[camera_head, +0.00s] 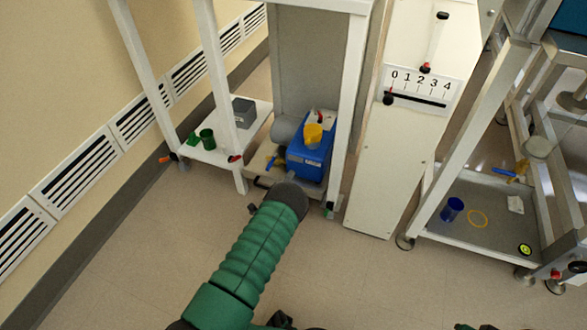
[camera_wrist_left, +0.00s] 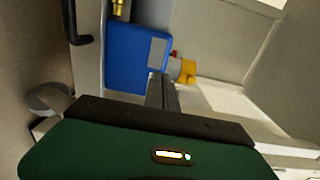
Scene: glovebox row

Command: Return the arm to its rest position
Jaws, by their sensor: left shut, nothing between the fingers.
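My left arm (camera_head: 240,255), green and ribbed, reaches from the bottom of the head view up toward the low shelf of a white frame. Its dark wrist end (camera_head: 290,198) is in front of the blue box (camera_head: 310,155) and hides most of the gripper there. In the left wrist view my left gripper (camera_wrist_left: 161,92) shows its dark fingers together, with nothing between them. The fingers appear in front of the blue box (camera_wrist_left: 137,58) and a yellow part (camera_wrist_left: 187,71); I cannot tell the gap. My right gripper is not in view.
A white shelf (camera_head: 215,150) holds green cups (camera_head: 206,138) and a grey box (camera_head: 243,112). A white panel with a numbered scale (camera_head: 420,88) stands right of the frame. A grey tray shelf (camera_head: 480,235) holds a blue cup (camera_head: 452,209).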

